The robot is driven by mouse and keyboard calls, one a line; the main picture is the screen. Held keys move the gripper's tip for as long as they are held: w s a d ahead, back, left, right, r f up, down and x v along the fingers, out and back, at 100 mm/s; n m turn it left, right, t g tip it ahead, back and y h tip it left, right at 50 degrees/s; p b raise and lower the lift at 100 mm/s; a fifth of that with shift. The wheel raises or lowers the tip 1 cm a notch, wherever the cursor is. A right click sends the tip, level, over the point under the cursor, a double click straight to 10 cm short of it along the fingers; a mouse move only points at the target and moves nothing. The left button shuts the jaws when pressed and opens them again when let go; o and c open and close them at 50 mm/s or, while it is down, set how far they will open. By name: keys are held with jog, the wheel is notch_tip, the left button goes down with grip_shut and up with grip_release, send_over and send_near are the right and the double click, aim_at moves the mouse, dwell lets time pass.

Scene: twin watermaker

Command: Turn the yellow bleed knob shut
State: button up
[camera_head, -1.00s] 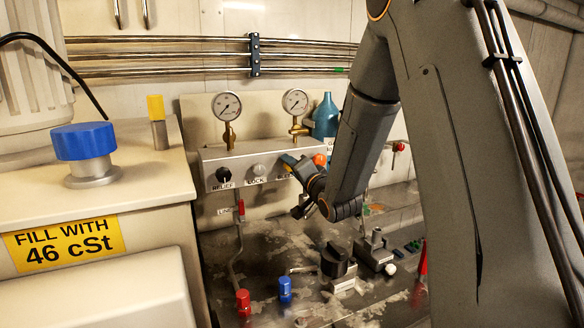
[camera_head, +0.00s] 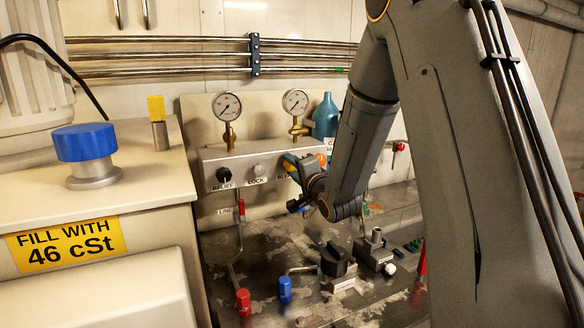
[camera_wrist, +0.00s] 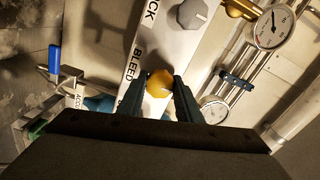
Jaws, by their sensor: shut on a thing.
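The yellow bleed knob (camera_wrist: 159,83) shows in the wrist view, on the pale panel beside the BLEED label (camera_wrist: 133,64). My gripper (camera_wrist: 160,88) is shut on it, with one dark finger on each side of the knob. In the head view my gripper (camera_head: 291,164) is at the right part of the panel's front face (camera_head: 240,170). There the gripper and wrist largely hide the knob, so its turn angle cannot be read.
The grey LOCK knob (camera_head: 259,170) and black RELIEF knob (camera_head: 223,174) sit left on the same panel. Two gauges (camera_head: 227,106) (camera_head: 296,102) stand above. A teal bottle (camera_head: 326,117) is behind my arm. Valves and a black knob (camera_head: 338,259) are below.

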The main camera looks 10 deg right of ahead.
jog(key=o, duration=1)
jog(key=shift+o, duration=0.2)
jog(key=s+d+b, duration=0.1)
jog(key=s+b, duration=0.1)
jog(key=s, duration=0.5)
jog(key=shift+s+d, duration=0.25)
jog(key=shift+s, duration=0.1)
jog(key=shift+f, duration=0.1)
